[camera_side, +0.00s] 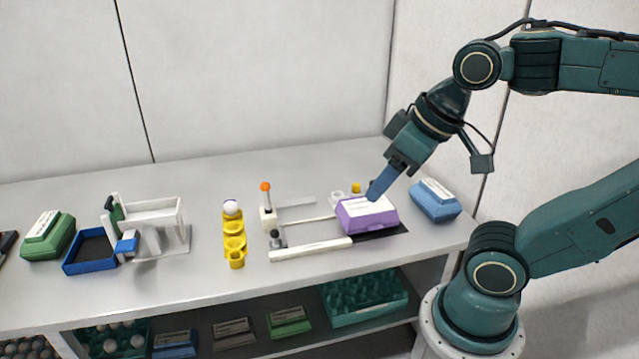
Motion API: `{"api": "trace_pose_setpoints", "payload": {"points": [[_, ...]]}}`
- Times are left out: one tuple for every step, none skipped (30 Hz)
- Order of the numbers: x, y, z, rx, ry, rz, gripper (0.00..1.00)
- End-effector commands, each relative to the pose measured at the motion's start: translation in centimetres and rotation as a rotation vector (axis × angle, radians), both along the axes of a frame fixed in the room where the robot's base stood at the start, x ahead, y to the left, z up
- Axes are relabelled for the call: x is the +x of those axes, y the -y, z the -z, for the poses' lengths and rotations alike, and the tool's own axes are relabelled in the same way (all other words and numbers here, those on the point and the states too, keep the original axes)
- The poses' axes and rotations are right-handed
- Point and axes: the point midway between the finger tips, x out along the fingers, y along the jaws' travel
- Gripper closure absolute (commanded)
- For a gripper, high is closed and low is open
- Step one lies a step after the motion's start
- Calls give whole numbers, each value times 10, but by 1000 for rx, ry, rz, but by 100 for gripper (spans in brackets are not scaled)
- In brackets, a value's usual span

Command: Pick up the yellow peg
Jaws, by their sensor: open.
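A small yellow peg (356,187) stands at the back of the bench, behind the purple egg carton (350,216). Only its upper part shows clearly. My gripper (370,194) points down and to the left, with its blue fingers over the carton's back right part. The fingertips appear just right of the peg in the picture. The gripper is open and holds nothing that I can see. The gap between the fingers is hard to make out from this side, and I cannot tell whether they touch the carton.
Small white cups (337,198) stand left of the peg. A white frame (310,249) with an orange-topped lever (265,187) lies left of the carton. A blue carton (436,200) is at right. A yellow cup stand (234,243) bears a white ball. The bench front is clear.

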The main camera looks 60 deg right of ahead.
Motion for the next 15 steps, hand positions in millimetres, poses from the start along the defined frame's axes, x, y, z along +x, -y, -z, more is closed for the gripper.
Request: {"api": "trace_pose_setpoints", "payload": {"points": [[3, 1, -2, 2, -5, 10, 51], [5, 2, -3, 4, -8, 18, 51], [8, 4, -4, 6, -13, 31, 51], [11, 5, -6, 9, -17, 42, 51], [15, 7, -8, 12, -22, 56, 51], [20, 9, -10, 17, -29, 75, 51], [24, 11, -12, 20, -35, 92, 51], [28, 14, -14, 23, -42, 109, 51], [35, 18, -17, 30, -50, 134, 51], [40, 21, -19, 34, -56, 154, 51], [46, 24, -21, 39, -64, 174, 51], [53, 28, -23, 45, -72, 202, 51], [59, 32, -25, 50, -78, 224, 51], [65, 36, -27, 55, -86, 244, 51], [72, 42, -28, 62, -95, 273, 51]]}}
